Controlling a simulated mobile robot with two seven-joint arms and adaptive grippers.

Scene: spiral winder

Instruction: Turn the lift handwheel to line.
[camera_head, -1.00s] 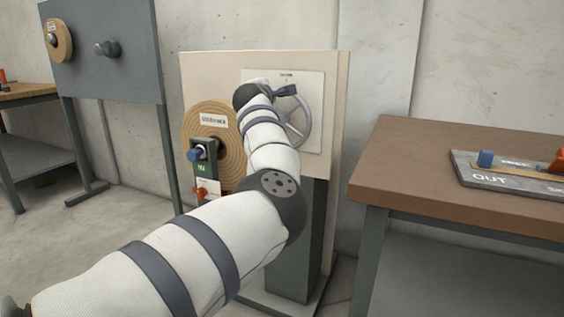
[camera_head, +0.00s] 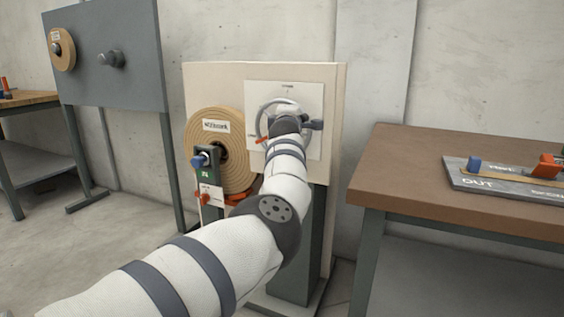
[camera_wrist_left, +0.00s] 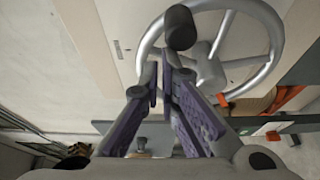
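The lift handwheel (camera_head: 263,114) is a grey spoked wheel on a white plate (camera_head: 313,92) fixed to a beige panel. Its dark knob (camera_head: 314,125) stands at the wheel's right side. An orange-red pointer (camera_head: 262,140) shows at lower left; small lettering on the plate is unreadable. My left gripper (camera_head: 287,110) is over the wheel, left of the knob, and hides part of the rim. In the left wrist view its purple-padded fingers (camera_wrist_left: 161,75) have tips close together with a narrow gap, and the knob (camera_wrist_left: 180,28) shows just beyond them. Contact is unclear. My right gripper is out of view.
A tan roll (camera_head: 222,120) and a green box with a blue knob (camera_head: 201,160) are left of the wheel. A grey panel (camera_head: 120,30) stands at back left.

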